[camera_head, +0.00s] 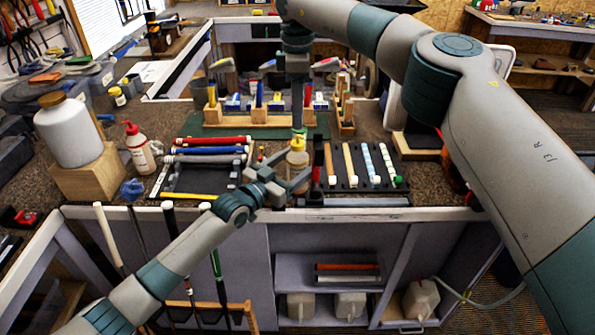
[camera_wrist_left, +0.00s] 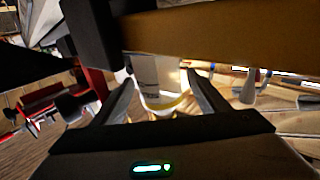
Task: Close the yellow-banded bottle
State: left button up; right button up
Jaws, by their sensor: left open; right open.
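The yellow-banded bottle (camera_head: 298,160) is small and pale and stands upright near the front of the bench. A yellowish top (camera_head: 297,143) shows on it; I cannot tell whether it is seated. My left gripper (camera_head: 292,180) is open low at the bottle, with its fingers reaching toward it. In the left wrist view the pale bottle (camera_wrist_left: 158,76) with its yellow band (camera_wrist_left: 165,108) shows between the open fingers (camera_wrist_left: 162,97), with gaps at the sides. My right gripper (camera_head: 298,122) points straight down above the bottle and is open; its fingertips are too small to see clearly.
A tray of grips (camera_head: 205,160) lies left of the bottle, and a dark rack of grips (camera_head: 360,165) lies close on the right. A wooden holder with hammers (camera_head: 258,115) stands behind. A red-topped bottle (camera_head: 140,150) and a white jar (camera_head: 68,130) stand further left.

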pick_arm(q)
grip_shut()
pick_arm(e)
jog(key=shift+n, duration=0.3)
